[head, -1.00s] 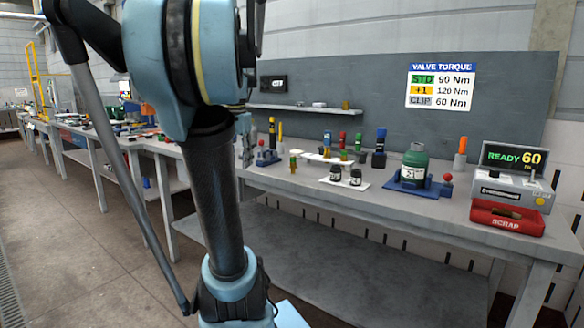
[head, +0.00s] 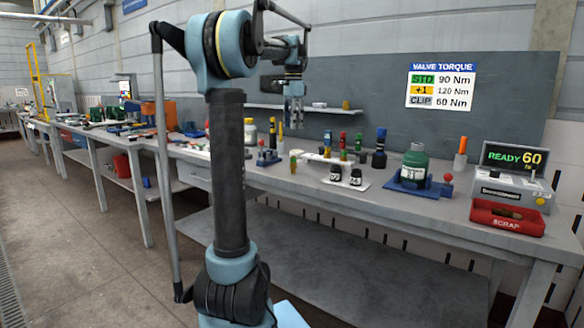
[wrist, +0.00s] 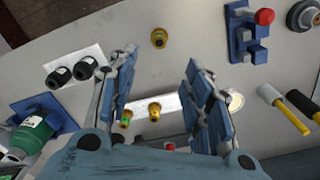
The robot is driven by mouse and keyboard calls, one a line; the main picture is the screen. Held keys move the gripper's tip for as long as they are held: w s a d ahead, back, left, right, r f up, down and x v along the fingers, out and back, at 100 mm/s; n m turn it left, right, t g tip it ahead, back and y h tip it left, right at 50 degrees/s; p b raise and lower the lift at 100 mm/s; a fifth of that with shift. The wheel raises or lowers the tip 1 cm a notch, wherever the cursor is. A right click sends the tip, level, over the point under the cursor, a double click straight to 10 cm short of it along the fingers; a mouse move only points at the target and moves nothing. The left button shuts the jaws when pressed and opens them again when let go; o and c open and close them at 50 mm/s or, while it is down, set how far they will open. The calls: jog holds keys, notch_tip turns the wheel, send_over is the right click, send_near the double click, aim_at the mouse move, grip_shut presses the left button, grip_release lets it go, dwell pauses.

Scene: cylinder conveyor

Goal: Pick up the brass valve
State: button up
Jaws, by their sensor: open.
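Several brass valves show below my gripper. A lone brass valve (wrist: 159,38) stands on the bare bench top, and in the head view it shows near the front edge (head: 293,163). Two more brass fittings, one with a green band (wrist: 125,118) and one plain (wrist: 154,111), sit on a white strip (wrist: 172,104). I cannot tell which one the task means. My gripper (wrist: 160,62) is open and empty, pointing down. In the wrist view the lone valve is just beyond the fingertips. In the head view my gripper (head: 293,118) hangs well above the bench.
Two black jars (head: 344,175) stand on a white card. A blue fixture with a red knob (wrist: 263,18) is right of the lone valve. A red scrap bin (head: 507,217) is at the right. A shelf (head: 305,108) runs behind.

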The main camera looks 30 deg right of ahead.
aim_at(293, 157)
notch_tip(293, 157, down, 16)
jog(key=shift+a+r, duration=0.1)
jog(key=shift+r, duration=0.05)
dwell(0.6)
jog(key=shift+c, duration=0.5)
grip_shut()
